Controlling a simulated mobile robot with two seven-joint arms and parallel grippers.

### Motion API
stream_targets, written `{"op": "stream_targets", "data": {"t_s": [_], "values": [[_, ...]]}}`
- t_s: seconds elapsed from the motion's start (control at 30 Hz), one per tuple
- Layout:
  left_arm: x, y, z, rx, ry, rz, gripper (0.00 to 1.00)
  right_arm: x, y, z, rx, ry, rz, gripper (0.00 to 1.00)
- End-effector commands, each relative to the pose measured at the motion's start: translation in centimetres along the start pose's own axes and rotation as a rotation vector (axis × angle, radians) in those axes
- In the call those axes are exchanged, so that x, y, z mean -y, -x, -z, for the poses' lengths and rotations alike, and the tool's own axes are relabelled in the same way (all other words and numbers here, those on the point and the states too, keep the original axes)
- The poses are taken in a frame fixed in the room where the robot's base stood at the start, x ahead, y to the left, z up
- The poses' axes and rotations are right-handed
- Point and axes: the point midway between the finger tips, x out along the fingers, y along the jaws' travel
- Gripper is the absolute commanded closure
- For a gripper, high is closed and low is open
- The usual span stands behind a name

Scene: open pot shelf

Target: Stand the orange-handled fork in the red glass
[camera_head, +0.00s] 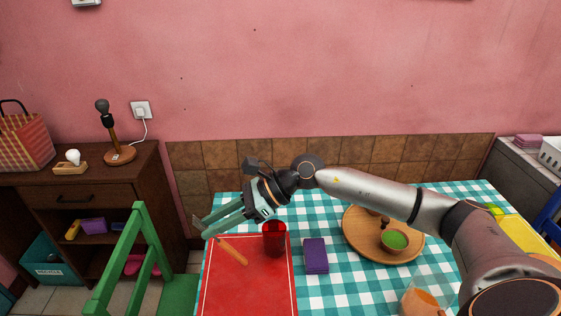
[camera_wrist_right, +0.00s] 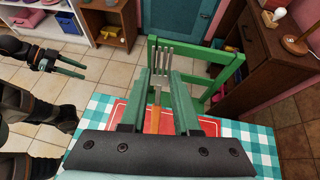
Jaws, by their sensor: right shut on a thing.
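The orange-handled fork (camera_head: 233,251) is held in my right gripper (camera_head: 207,228), whose green fingers close on it near the neck. The fork is tilted in the head view: its handle slants down to the right over the red tray and its tines point up to the left. In the right wrist view the metal tines (camera_wrist_right: 161,60) rise past the fingertips and the orange handle runs between the fingers. The red glass (camera_head: 274,240) stands upright just right of the fork, apart from it. My left gripper (camera_wrist_right: 62,68) shows small at the left of the wrist view.
A purple sponge-like block (camera_head: 316,256) is right of the glass. A round wooden board (camera_head: 365,240) holds a green-filled bowl (camera_head: 394,240). A green chair (camera_head: 140,255) stands at the table's left edge.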

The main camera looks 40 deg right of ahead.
Motion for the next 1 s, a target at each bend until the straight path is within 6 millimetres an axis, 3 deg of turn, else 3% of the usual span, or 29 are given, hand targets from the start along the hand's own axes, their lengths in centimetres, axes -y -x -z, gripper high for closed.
{"op": "stream_targets", "data": {"t_s": [0.5,1.0], "values": [[-0.1,1.1,1.2,0.0,0.0,0.0,0.5,8.2,8.7,2.1,0.338,-0.205,0.61,1.0],[-0.1,1.6,1.7,0.0,0.0,0.001,0.5,11.7,15.2,4.5,0.459,-0.228,0.901,1.0]]}}
